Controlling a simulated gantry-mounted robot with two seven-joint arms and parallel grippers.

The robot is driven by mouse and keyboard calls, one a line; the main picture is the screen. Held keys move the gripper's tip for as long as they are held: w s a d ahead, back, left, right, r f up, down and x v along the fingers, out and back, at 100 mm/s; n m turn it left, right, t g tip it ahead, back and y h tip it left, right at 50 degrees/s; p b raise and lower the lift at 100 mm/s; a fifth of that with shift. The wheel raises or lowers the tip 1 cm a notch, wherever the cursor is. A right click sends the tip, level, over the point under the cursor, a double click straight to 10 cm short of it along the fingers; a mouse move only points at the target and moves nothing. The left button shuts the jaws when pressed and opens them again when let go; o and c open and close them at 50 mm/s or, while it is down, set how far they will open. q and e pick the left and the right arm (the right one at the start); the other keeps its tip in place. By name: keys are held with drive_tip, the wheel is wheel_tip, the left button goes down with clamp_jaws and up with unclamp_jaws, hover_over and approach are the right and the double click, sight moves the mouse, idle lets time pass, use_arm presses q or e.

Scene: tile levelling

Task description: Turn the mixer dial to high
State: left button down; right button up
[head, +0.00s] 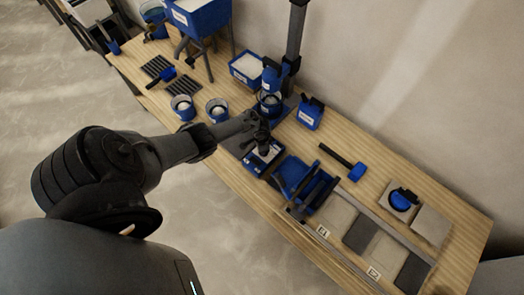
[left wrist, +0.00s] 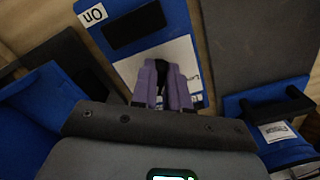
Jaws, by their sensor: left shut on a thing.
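The mixer (head: 270,80) has a blue head on a dark column, with a bucket (head: 270,104) below it. A blue control box (head: 250,169) lies in front of it on the table. In the left wrist view the box's blue panel (left wrist: 180,15) carries a white "On" label, a black switch (left wrist: 134,27) and a white plate. My left gripper (head: 263,145) is over the box. In the left wrist view its purple fingers (left wrist: 167,75) are shut on the dark dial, which they mostly hide; its setting cannot be read. My right gripper is out of view.
A blue container (head: 310,114) stands right of the mixer and a blue carrier (head: 302,183) right of the box. A blue-headed mallet (head: 356,171), tiles (head: 431,225) and two buckets (head: 217,109) are also on the table. A blue-and-white box (head: 246,70) stands behind.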

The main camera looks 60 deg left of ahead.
use_arm(q)
drive_tip(key=m, duration=0.1)
drive_tip(key=m+b, duration=0.1)
drive_tip(key=m, duration=0.3)
drive_tip(key=shift+w+a, duration=0.1)
drive_tip(key=shift+a, duration=0.2)
drive_tip(key=shift+m, duration=0.4)
drive_tip(key=c, duration=1.1)
unclamp_jaws()
